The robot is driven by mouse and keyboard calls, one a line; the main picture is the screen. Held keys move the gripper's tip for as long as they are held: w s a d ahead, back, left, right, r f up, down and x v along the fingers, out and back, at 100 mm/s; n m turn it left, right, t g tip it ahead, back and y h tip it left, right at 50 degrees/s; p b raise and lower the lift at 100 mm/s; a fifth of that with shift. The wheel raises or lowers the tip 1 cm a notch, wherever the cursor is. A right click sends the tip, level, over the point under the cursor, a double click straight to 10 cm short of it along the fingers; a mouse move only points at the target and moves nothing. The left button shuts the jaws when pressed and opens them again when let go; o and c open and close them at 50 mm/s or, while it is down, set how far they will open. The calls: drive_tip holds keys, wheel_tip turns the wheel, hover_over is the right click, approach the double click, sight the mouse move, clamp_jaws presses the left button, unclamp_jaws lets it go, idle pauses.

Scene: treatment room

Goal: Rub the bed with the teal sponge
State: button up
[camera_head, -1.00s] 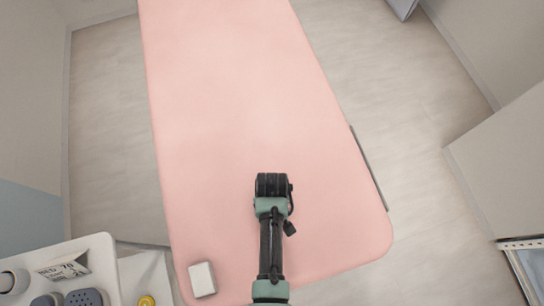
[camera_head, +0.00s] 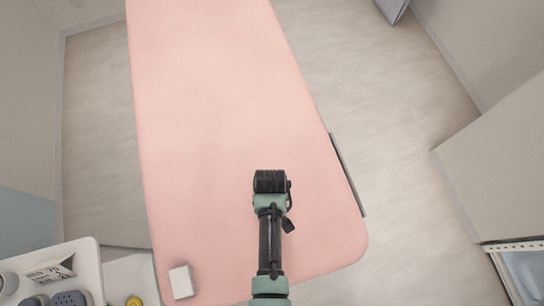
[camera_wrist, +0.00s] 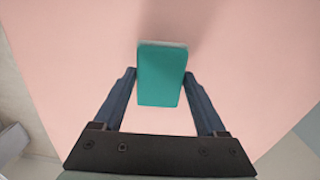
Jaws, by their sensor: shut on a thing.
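The bed (camera_head: 215,110) has a flat pink top that fills the middle of the head view. It also fills most of the wrist view (camera_wrist: 70,55). My gripper (camera_wrist: 160,80) is shut on the teal sponge (camera_wrist: 161,85), with one dark finger on each side of it. The sponge is a rectangular block with a pale far edge. A soft shadow lies on the pink surface beside it; whether it touches the bed I cannot tell. In the head view my arm reaches over the near part of the bed and hides the sponge and fingers.
A small white block (camera_head: 182,282) lies on the bed's near left corner. A white cart (camera_head: 85,256) with a printed card and dark grey items stands at lower left. A dark rail (camera_head: 347,175) runs along the bed's right edge. The bed's far part is clear.

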drive_tip(key=shift+r+p, duration=2.05)
drive_tip(key=shift+r, duration=0.5)
